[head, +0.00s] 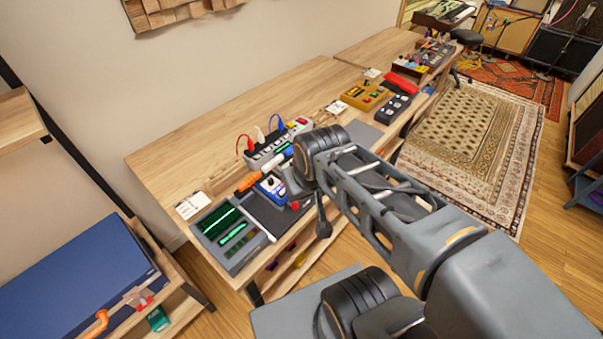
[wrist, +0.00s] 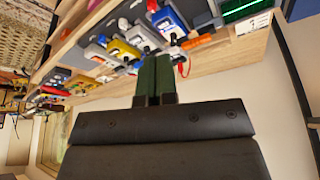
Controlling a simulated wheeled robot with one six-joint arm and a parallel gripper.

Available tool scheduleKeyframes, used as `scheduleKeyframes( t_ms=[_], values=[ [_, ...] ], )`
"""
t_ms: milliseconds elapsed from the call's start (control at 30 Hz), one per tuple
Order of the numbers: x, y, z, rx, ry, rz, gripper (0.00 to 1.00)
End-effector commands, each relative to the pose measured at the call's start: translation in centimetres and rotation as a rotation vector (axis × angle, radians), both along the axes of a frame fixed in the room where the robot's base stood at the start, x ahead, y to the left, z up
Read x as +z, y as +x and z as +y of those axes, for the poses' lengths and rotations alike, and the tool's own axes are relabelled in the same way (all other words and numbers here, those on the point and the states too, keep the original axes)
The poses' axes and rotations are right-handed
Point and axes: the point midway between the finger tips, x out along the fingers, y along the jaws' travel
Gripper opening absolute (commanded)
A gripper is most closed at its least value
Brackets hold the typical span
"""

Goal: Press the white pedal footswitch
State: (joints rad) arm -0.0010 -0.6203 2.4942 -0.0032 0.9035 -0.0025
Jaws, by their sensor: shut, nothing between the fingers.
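My gripper (wrist: 154,62) is shut and empty in the wrist view, its two dark green fingers together. Just beyond the fingertips, pedals stand in a row on the bench. A pale, whitish pedal (wrist: 143,37) appears between a yellow pedal (wrist: 123,50) and a blue pedal (wrist: 170,20). Its footswitch is too small to make out clearly. I see no clear contact between the fingers and it. In the head view, the blue pedal (head: 270,188) shows left of my arm. My wrist and arm hide most of the pedals beside it, and the fingers cannot be made out there.
The long wooden bench (head: 190,150) runs along the wall. A grey unit with green displays (head: 230,237), an orange-handled screwdriver (head: 248,182) and a power strip with plugs (head: 275,148) are near my wrist. Open floor and a rug (head: 470,150) lie to the right.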

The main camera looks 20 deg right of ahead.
Motion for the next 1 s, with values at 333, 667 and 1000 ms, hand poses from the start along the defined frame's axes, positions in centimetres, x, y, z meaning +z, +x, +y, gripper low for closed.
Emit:
scheduleKeyframes(
  t_ms=[333, 667, 1000],
  values=[
    [-1.6, 6.1, 0.5, -0.386, 0.362, 0.097, 0.0],
    [-6.0, 17.5, -5.3, -1.119, 0.944, 0.177, 0.0],
    [-8.9, 21.4, -9.9, -1.433, 1.179, 0.183, 0.0]
  ],
)
